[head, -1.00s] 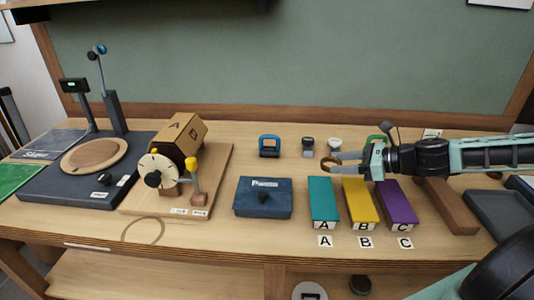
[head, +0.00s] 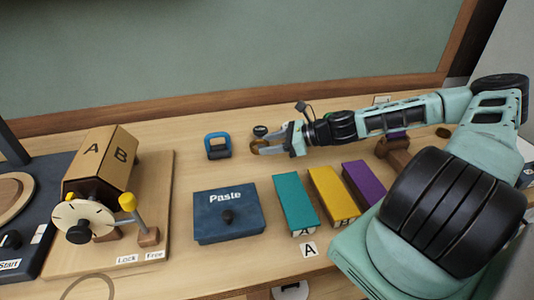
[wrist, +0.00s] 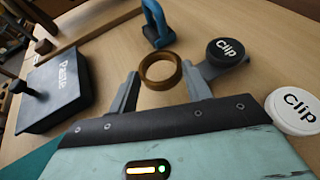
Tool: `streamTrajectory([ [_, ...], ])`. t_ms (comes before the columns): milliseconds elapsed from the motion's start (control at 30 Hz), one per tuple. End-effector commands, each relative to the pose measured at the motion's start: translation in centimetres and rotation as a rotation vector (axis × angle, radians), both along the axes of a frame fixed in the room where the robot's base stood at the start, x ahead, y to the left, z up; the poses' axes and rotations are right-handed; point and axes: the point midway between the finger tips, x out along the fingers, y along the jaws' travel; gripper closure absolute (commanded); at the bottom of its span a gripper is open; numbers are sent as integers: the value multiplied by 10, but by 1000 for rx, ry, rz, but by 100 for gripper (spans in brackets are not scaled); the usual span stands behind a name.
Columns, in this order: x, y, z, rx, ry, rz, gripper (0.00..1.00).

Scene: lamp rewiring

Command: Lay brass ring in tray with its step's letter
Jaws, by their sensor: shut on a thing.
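My gripper (head: 272,144) is shut on the brass ring (head: 259,148), holding it above the back of the bench. In the wrist view the ring (wrist: 160,70) is between my fingertips (wrist: 160,82). Three long coloured trays stand side by side, in front of my gripper: teal (head: 294,200), yellow (head: 333,194) and purple (head: 363,181). A letter card A (head: 309,249) lies in front of the teal one. A drum box (head: 101,163) shows the letters A and B.
A blue Paste box (head: 228,217) stands left of the teal tray. A blue-handled tool (head: 217,146) stands behind it. In the wrist view, a black Clip piece (wrist: 228,50) and a white one (wrist: 295,112) are close to my right finger. A wooden block (head: 394,155) is behind the purple tray.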

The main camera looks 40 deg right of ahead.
Motion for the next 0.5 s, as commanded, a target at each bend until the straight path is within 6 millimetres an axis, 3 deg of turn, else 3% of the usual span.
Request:
streamTrajectory([
  [300, 0, 1, -36, 2, 1, 0, 77],
  [500, 0, 0, -38, 0, 1, 1, 77],
])
